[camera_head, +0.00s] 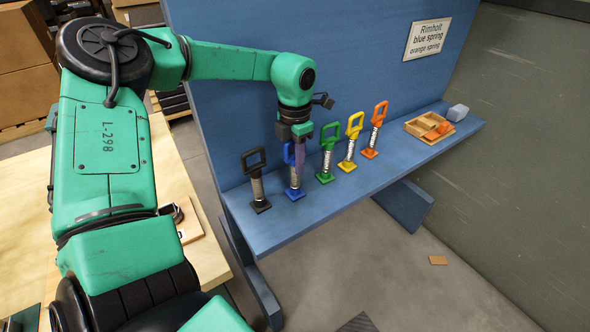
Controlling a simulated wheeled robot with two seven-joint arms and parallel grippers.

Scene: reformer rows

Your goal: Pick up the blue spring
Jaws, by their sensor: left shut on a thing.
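The blue spring (295,184) stands upright on the blue shelf, with a square blue foot, a silver coil and a blue handle. My left gripper (299,144) reaches down over it from above and is shut on its handle. The gripper hides part of the handle and upper coil. The foot appears to be on the shelf; I cannot tell if it is slightly raised. My right gripper is not in view.
A black spring (257,184) stands left of the blue one. Green (327,155), yellow (350,143) and orange (375,131) springs stand to the right. A wooden tray (411,128) and a grey-blue block (457,113) are at the shelf's (330,195) right end. A sign (427,38) hangs above.

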